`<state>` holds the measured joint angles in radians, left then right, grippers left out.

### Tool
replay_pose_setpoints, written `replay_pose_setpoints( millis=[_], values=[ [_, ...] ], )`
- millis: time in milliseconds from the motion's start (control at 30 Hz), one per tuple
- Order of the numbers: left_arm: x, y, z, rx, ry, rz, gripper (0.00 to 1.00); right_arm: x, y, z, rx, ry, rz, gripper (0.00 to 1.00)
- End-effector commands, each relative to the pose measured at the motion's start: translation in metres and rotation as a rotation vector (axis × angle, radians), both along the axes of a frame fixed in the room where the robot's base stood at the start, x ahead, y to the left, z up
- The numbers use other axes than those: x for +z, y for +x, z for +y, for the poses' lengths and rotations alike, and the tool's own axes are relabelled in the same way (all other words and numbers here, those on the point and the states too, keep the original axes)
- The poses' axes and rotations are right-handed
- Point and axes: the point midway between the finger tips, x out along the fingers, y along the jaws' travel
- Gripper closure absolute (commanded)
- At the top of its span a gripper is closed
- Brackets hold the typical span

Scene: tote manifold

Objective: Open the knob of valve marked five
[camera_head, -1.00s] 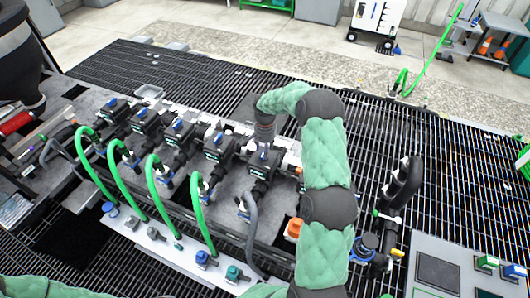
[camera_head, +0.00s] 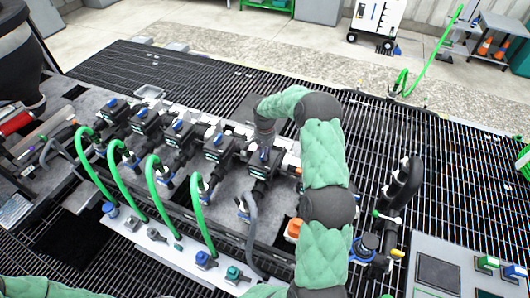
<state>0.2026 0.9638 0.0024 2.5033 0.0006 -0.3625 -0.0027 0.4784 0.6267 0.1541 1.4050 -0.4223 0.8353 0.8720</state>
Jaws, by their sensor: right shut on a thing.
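A row of black valves with blue knobs runs across the manifold (camera_head: 225,185). Several knobs show, such as the blue knob (camera_head: 218,140) on the valve left of my right arm. My right gripper (camera_head: 264,143) points down onto the top of the valve (camera_head: 262,165) at the right end of the visible row. It is shut on that valve's knob, which the fingers hide. The markings on the valves are too small to read. My left arm shows only as a green sleeve at the bottom left; its gripper is out of view.
Green hoses (camera_head: 158,190) arch up in front of the valves, and a grey hose (camera_head: 251,235) hangs at the right. A black pipe elbow (camera_head: 405,185) stands right of my arm. A grey panel (camera_head: 440,250) is at the lower right. Grating surrounds the manifold.

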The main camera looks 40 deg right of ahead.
Motion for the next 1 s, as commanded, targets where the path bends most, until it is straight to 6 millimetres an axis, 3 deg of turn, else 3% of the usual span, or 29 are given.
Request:
replay_pose_setpoints(
  millis=[367, 1000],
  values=[
    [-0.0009, 0.0000, 0.0000, 0.000, 0.000, 0.000, 1.00, 0.0006, 0.0012, -0.0014, 0.175, -0.001, -0.002, 1.00],
    [0.0006, 0.0000, 0.0000, 0.000, 0.000, 0.000, 1.00, 0.0012, 0.0035, -0.0031, 0.773, -0.002, -0.001, 1.00]
  ],
)
